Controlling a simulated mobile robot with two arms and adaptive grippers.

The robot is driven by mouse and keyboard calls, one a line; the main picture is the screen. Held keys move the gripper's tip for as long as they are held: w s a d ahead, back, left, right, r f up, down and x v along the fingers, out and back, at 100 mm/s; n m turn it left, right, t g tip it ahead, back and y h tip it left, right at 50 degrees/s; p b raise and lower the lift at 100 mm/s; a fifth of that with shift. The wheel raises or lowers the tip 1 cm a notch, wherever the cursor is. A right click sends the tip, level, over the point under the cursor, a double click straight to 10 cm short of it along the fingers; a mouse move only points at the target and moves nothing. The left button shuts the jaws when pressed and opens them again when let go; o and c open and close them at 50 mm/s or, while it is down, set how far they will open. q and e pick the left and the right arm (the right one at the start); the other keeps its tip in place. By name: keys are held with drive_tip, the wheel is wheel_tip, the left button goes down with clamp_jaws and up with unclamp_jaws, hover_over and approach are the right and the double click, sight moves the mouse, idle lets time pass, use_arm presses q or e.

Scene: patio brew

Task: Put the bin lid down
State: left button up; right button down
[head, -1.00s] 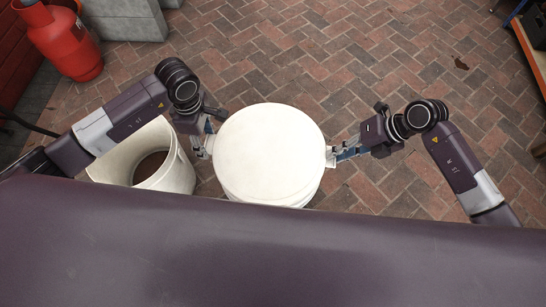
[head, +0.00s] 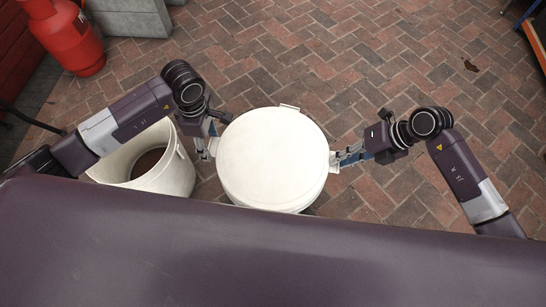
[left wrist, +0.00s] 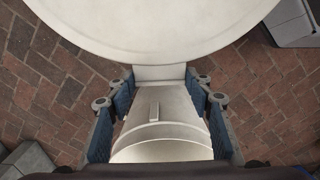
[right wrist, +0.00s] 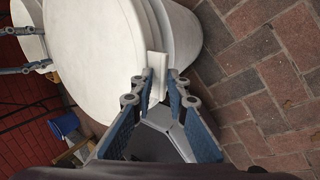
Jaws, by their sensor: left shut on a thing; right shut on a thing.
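The bin lid (head: 272,158) is a flat round white disc with a tab on each side. My left gripper (head: 213,147) is shut on its left tab, which also shows in the left wrist view (left wrist: 160,73). My right gripper (head: 333,160) is shut on its right tab, seen in the right wrist view (right wrist: 155,78). A white round bin (right wrist: 183,38) is directly below the lid. Most of it is hidden, and I cannot tell whether the lid touches its rim.
An open white bin (head: 184,172) with brown inside stands to the left, under my left arm. A red gas cylinder (head: 65,38) and grey blocks (head: 130,18) are at the back left. An orange-edged shelf (head: 533,42) is at the far right.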

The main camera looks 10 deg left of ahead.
use_arm(q)
drive_tip(key=o, duration=1)
drive_tip(key=shift+d, duration=0.3)
use_arm(e)
drive_tip(key=c, duration=2.2)
unclamp_jaws()
drive_tip(key=shift+a, duration=0.25)
use_arm(q)
drive_tip(key=shift+o, duration=1)
use_arm(e)
drive_tip(key=shift+o, duration=1.3)
use_arm(q)
drive_tip(key=shift+o, duration=0.4)
drive_tip(key=shift+a, duration=0.15)
use_arm(e)
drive_tip(key=shift+o, duration=0.3)
drive_tip(key=shift+d, duration=0.15)
use_arm(q)
drive_tip(key=shift+r, duration=0.1)
wheel_tip(320, 180, up, 12)
use_arm(e)
drive_tip(key=v, duration=1.2)
drive_tip(key=shift+d, duration=0.1)
